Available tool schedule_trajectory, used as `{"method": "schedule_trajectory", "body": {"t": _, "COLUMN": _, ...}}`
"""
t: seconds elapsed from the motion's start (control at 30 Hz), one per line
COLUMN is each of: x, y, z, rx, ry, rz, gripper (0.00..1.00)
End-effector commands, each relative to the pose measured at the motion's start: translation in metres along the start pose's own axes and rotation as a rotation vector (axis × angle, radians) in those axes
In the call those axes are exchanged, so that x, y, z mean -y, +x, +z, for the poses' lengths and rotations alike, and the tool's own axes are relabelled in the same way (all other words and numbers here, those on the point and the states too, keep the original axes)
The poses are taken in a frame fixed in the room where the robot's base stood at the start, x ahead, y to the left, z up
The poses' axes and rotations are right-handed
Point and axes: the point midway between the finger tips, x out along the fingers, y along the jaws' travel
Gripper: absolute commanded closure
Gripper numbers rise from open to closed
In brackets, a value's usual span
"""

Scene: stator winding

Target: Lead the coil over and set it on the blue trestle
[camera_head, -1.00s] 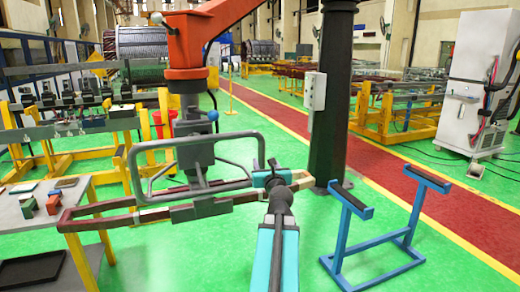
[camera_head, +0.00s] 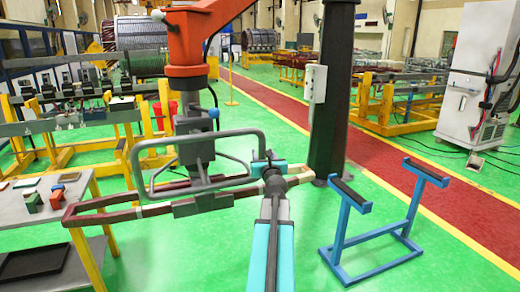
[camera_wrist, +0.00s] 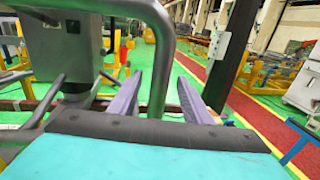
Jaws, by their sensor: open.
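The coil (camera_head: 105,217), a long reddish-brown loop with pale sections, hangs level under a grey lifting head (camera_head: 195,145) on an orange hoist arm (camera_head: 190,45). A grey tubular handle (camera_head: 200,136) rings the head. My gripper (camera_head: 262,160) is at the handle's right end; in the wrist view its two purple fingers (camera_wrist: 160,98) are spread, with the handle tube (camera_wrist: 160,60) showing between them. I cannot tell whether they touch it. The blue trestle (camera_head: 385,240) stands on the floor to the right, its two dark-padded tops bare and apart from the coil.
A dark column (camera_head: 332,100) stands behind, between coil and trestle. Green floor is open between my arm and the trestle.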

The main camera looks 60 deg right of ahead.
Motion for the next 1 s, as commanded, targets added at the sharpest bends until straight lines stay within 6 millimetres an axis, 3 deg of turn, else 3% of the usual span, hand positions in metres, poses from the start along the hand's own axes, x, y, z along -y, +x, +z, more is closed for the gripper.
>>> {"method": "schedule_trajectory", "body": {"t": 0.6, "x": 0.001, "y": 0.054, "z": 0.000, "rx": -0.001, "ry": 0.000, "rz": -0.001, "gripper": 0.56}}
{"method": "schedule_trajectory", "body": {"t": 1.0, "x": 0.001, "y": 0.061, "z": 0.000, "rx": 0.000, "ry": 0.000, "rz": -0.002, "gripper": 0.56}}
